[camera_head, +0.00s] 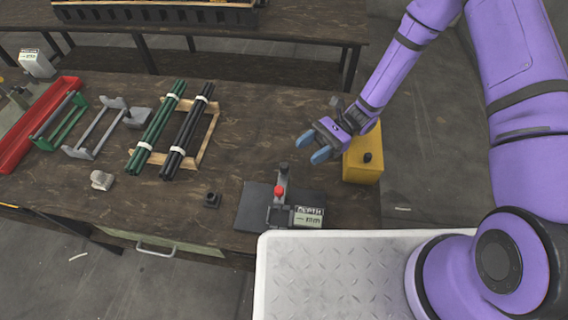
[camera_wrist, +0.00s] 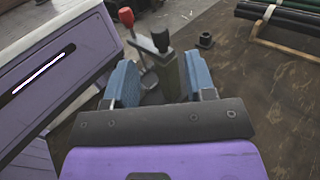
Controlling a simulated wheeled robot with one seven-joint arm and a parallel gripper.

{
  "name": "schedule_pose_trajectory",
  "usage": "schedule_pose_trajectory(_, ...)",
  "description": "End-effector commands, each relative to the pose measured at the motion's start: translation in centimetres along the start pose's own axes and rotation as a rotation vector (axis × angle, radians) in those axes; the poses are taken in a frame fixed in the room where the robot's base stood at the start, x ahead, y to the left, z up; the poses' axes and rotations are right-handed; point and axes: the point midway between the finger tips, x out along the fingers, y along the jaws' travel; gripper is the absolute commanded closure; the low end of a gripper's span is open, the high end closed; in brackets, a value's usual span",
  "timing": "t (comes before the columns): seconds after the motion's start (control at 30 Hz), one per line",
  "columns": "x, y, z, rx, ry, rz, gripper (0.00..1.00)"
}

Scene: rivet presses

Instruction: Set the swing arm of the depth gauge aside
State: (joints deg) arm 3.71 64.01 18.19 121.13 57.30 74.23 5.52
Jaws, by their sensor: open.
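The depth gauge (camera_head: 309,216) stands at the table's front edge on a dark plate, with a small display marked DEPTH and mm. A red knob (camera_head: 279,191) shows on it and also in the wrist view (camera_wrist: 126,17). A grey arm (camera_head: 283,181) with a black knob (camera_head: 284,168) extends toward the back; the black knob shows in the wrist view (camera_wrist: 161,40). My gripper (camera_head: 312,147) is open, with blue fingertips, behind and right of the knob. In the wrist view the grey arm appears between the fingers (camera_wrist: 160,72); contact cannot be told.
A yellow box (camera_head: 362,158) with a black knob stands close right of my gripper. A small black part (camera_head: 211,200) lies left of the gauge. Green rods (camera_head: 157,130) and black rods (camera_head: 187,135) lie on a wooden frame (camera_head: 209,140). Table between is clear.

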Motion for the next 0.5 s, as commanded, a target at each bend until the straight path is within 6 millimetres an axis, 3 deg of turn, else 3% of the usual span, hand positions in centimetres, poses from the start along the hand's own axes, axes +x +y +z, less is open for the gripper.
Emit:
schedule_pose_trajectory(0.2,4.1,0.1,0.0,0.001,0.0,0.005,0.5)
schedule_pose_trajectory(0.5,7.8,0.1,0.0,0.0,0.0,0.002,0.5)
